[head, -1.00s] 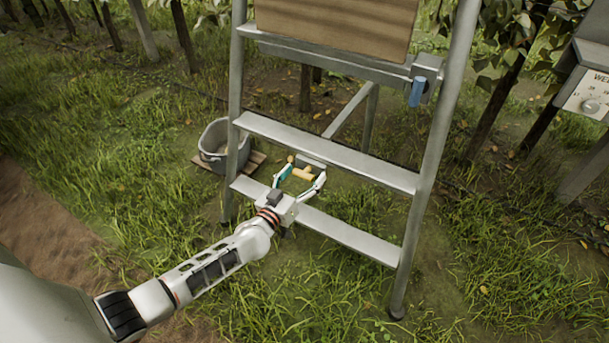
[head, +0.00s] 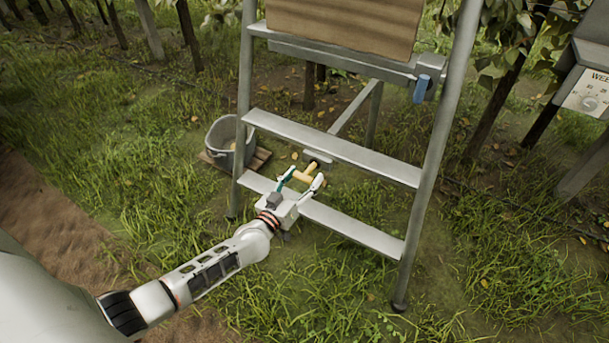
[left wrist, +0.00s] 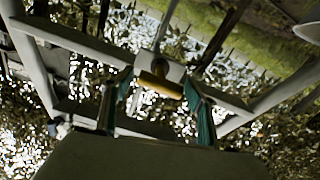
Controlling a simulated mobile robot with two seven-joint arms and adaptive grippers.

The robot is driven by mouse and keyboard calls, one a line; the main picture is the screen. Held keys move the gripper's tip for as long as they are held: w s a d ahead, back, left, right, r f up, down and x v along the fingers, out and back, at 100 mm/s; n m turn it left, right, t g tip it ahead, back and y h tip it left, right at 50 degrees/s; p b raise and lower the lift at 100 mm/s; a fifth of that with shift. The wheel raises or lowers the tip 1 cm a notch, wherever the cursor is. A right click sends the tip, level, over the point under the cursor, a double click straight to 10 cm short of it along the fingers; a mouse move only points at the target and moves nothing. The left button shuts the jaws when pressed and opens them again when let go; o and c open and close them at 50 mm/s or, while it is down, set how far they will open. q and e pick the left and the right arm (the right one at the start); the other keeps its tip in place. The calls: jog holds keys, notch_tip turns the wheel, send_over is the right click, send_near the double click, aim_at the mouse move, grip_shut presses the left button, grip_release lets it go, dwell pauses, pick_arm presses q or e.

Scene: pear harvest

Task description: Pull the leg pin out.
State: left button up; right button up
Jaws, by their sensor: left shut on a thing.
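The leg pin (head: 308,174) has a yellow-orange handle with a short stem. In the head view it sits at a small grey bracket (head: 318,157) behind the ladder's lowest step. My left gripper (head: 303,181) reaches over that step and is shut on the handle, one finger on each side. In the left wrist view the yellow handle (left wrist: 160,83) lies between the teal-padded fingers (left wrist: 162,98), against a grey part of the ladder. How deep the pin sits is hidden. My right gripper is not in view.
The metal ladder (head: 335,145) stands on grass around my left wrist, with a step above and one below. A grey bucket (head: 222,139) stands on a wooden pallet (head: 258,160) at left. A blue handle (head: 422,90) hangs upper right.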

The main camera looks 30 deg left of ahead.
pick_arm(q)
jog(key=shift+s+f, duration=0.15)
jog(key=shift+f, duration=0.05)
jog(key=o, duration=1.6)
jog(key=shift+c, duration=0.2)
jog(key=shift+o, duration=0.2)
jog(key=shift+r, duration=0.1)
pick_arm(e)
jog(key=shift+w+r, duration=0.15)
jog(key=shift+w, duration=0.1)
pick_arm(q)
jog(key=s+a, duration=0.1)
jog(key=s, duration=1.1)
